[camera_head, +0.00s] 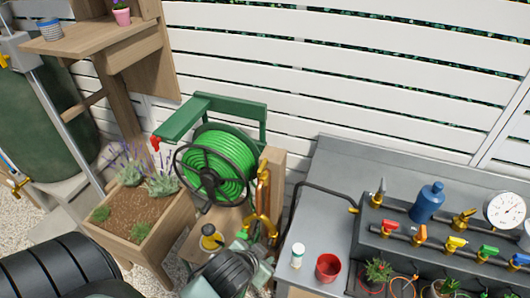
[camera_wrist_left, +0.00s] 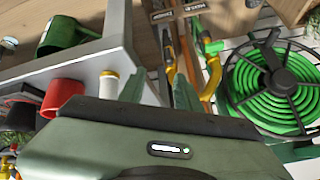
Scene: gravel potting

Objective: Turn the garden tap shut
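The garden tap (camera_head: 262,222) is brass and yellow, on an upright copper-coloured pipe on a wooden post beside the hose reel. In the left wrist view the brass tap and pipe (camera_wrist_left: 184,55) lie beyond my fingertips. My left gripper (camera_head: 253,252) is just below and in front of the tap in the head view. In the left wrist view its two green fingers (camera_wrist_left: 158,85) stand apart with nothing held between them. I cannot tell whether a finger touches the tap. The exact handle position is unclear. My right gripper is not in view.
The green hose reel (camera_head: 215,170) stands left of the tap. A grey bench (camera_head: 330,215) to the right carries a red cup (camera_head: 328,267), a white bottle (camera_head: 297,255) and a manifold with coloured valves (camera_head: 455,243). A wooden planter (camera_head: 140,225) stands left.

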